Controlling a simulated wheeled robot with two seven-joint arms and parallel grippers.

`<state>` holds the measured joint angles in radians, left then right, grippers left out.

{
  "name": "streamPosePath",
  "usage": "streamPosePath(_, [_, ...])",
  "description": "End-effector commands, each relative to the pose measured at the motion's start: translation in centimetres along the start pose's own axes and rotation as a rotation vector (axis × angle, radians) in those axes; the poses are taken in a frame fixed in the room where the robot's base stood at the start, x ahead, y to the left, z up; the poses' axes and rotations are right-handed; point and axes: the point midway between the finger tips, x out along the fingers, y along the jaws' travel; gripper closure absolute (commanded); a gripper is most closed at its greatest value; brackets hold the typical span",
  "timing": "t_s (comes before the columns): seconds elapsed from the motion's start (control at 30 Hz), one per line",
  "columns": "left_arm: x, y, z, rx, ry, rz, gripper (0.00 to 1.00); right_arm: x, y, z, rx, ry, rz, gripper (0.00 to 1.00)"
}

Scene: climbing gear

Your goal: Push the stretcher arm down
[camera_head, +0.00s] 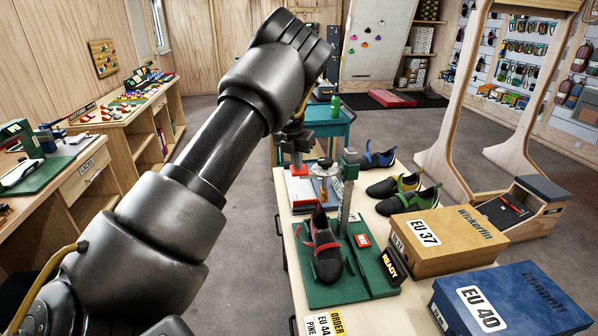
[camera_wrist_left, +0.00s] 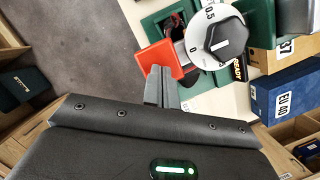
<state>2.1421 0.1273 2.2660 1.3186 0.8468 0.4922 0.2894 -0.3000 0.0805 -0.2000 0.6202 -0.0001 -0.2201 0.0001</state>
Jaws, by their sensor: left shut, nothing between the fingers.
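The shoe stretcher stands on the workbench, with a green base (camera_head: 322,292) and a metal post (camera_head: 345,212) topped by a green head (camera_head: 348,163). A dark shoe with red straps (camera_head: 327,262) sits on the base. A red block (camera_head: 297,171), apparently the end of the stretcher arm, is left of the post; it also shows in the wrist view (camera_wrist_left: 158,60). Beside it is a white dial with a black knob (camera_wrist_left: 226,45), marked 0 and 0.5. My left gripper (camera_head: 297,158) is shut and empty at the red block; its fingers (camera_wrist_left: 160,78) overlap the block's lower edge there. Whether they touch is unclear.
Shoe boxes marked EU 37 (camera_head: 450,243) and EU 40 (camera_head: 512,303) stand right of the stretcher. A black READY sign (camera_head: 392,268) and several finished shoes (camera_head: 408,196) are close by. My left arm crosses the picture's left middle. Grey floor lies behind the bench.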

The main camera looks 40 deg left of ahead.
Motion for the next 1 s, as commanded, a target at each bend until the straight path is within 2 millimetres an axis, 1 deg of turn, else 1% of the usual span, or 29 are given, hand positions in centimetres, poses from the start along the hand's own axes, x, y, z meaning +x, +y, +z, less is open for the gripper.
streamPosePath(0.17, [0.0,0.0,0.0,0.000,0.000,0.000,1.00,0.0,-0.1,0.0,0.000,0.000,-0.001,0.00])
streamPosePath(0.27, [0.5,0.0,-0.2,0.000,0.001,0.000,1.00,0.3,-0.1,0.0,0.000,0.000,-0.001,0.00])
streamPosePath(1.0, [9.3,0.0,-2.5,0.001,0.004,0.000,1.00,5.6,-0.2,0.5,0.000,0.000,-0.001,0.00])
